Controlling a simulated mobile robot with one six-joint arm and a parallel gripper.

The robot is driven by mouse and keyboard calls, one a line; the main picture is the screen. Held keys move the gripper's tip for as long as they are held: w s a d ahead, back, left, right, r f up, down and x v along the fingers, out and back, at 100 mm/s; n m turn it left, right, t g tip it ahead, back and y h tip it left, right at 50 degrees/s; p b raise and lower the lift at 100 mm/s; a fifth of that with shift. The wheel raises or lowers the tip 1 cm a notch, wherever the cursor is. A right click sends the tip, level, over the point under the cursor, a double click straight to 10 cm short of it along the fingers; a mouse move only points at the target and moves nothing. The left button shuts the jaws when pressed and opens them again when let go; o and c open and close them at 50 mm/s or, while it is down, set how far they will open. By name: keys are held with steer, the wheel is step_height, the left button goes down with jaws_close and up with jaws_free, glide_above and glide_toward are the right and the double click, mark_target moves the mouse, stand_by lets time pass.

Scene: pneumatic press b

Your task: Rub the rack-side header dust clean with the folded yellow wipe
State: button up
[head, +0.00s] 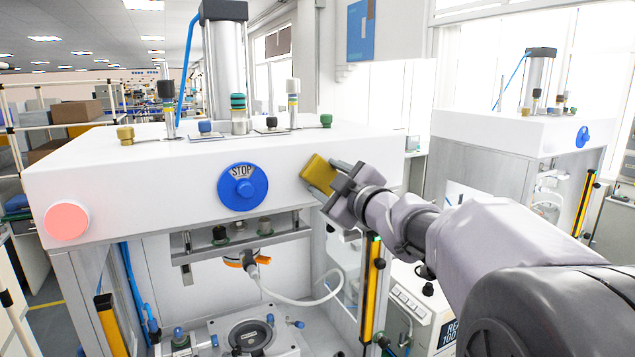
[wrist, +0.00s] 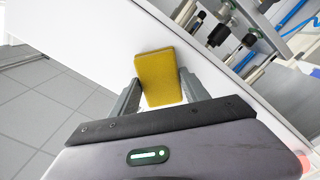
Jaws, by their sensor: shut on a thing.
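My gripper (head: 333,184) is shut on the folded yellow wipe (head: 319,172) at the right end of the white press header (head: 130,178). The wipe also shows between the two fingers in the wrist view (wrist: 158,77). Its far edge is against or very close to the white header face (wrist: 215,70); I cannot tell whether it touches. I cannot make out any dust on the header; the part behind the wipe and gripper is hidden.
A blue STOP button (head: 243,188) sits on the header left of my gripper, and a pink round button (head: 66,219) is at its left end. Yellow light-curtain posts (head: 371,292) stand below. A second press (head: 500,130) is at the right.

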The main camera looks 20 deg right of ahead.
steer(key=shift+s+d, duration=0.1)
steer(key=shift+s, duration=0.35)
steer(key=shift+s+d, duration=0.1)
steer(key=shift+s, duration=2.25)
steer(key=s, duration=0.3)
steer(key=shift+s, duration=0.1)
steer(key=shift+w, duration=3.4)
steer(key=shift+w, duration=1)
